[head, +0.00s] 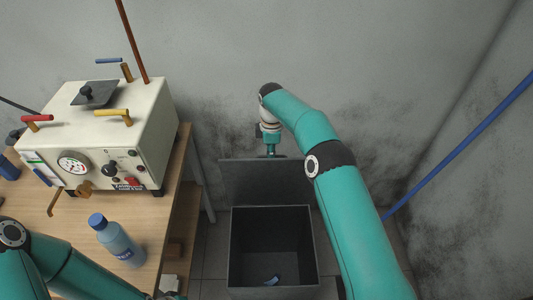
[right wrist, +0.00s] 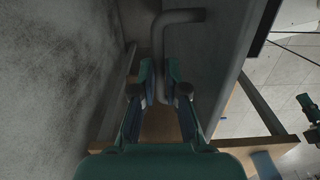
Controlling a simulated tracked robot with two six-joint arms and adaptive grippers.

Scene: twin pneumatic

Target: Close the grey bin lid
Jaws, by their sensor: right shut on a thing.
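The grey bin (head: 233,262) stands open on the floor, with a small bluish item (head: 272,281) inside. Its lid (head: 245,180) stands raised at the bin's back edge, near the wall; it also shows in the right wrist view (right wrist: 215,70). My right gripper (head: 270,151) is at the top of the lid. In the right wrist view, its fingers (right wrist: 160,88) are shut on the lid's bent bar handle (right wrist: 183,16). My left arm comes in at the lower left; its gripper is outside the picture.
A wooden table (head: 65,215) left of the bin holds a white pneumatic box (head: 110,130) with a gauge and a blue-capped bottle (head: 118,243). A blue pole (head: 460,145) runs along the right. The stained wall (head: 220,60) is close behind.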

